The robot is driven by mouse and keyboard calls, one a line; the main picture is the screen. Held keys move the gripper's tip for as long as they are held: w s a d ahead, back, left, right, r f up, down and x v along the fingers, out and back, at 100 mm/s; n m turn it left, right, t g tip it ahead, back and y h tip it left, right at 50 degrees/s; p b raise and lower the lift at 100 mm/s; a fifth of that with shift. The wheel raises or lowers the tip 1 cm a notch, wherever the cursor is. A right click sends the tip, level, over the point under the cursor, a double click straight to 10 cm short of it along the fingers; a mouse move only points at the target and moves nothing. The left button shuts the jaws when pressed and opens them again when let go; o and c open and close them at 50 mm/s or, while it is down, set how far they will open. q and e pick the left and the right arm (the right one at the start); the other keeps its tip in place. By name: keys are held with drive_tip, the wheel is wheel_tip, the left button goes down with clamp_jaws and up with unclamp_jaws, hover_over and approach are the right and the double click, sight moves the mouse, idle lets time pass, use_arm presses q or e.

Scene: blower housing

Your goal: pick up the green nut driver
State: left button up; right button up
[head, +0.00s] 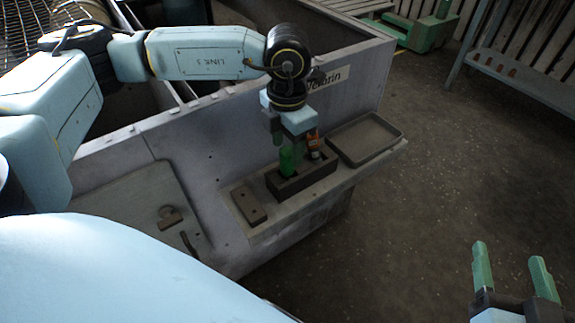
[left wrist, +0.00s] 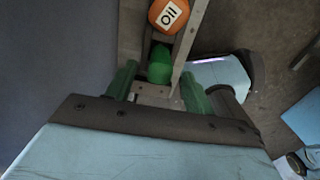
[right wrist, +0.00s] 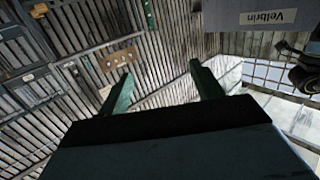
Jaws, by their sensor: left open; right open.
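The green nut driver (head: 287,160) stands upright in a dark open-topped holder (head: 318,178) on the ledge of the grey housing. In the left wrist view its green handle (left wrist: 160,66) shows between the finger tips. My left gripper (head: 288,135) is open, pointing down just above and around the handle; I cannot tell whether a finger touches it. Its two green fingers (left wrist: 158,84) stand apart in the left wrist view. An orange item labelled "Oil" (left wrist: 169,13) sits beside the driver in the same holder. My right gripper (head: 512,266) is open and empty, far from the holder.
A shallow dark tray (head: 366,139) lies on the ledge right of the holder. A small dark block (head: 248,205) lies left of it. The housing wall (head: 345,100) rises behind. Open floor (head: 440,160) lies to the right.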

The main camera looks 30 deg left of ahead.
sight(287, 168)
use_arm(q)
drive_tip(key=shift+f+b, duration=0.35)
drive_tip(key=shift+f, duration=0.8)
use_arm(e)
drive_tip(key=shift+a+r+t+y, duration=0.25)
drive_tip(key=shift+r+t, duration=0.4)
drive_tip(key=shift+r, duration=0.4)
drive_tip(key=shift+a+r+t+y, duration=0.15)
drive_tip(key=shift+r+t+y, duration=0.1)
drive_tip(key=shift+r+t, duration=0.6)
drive_tip(key=shift+r, duration=0.2)
use_arm(q)
clamp_jaws()
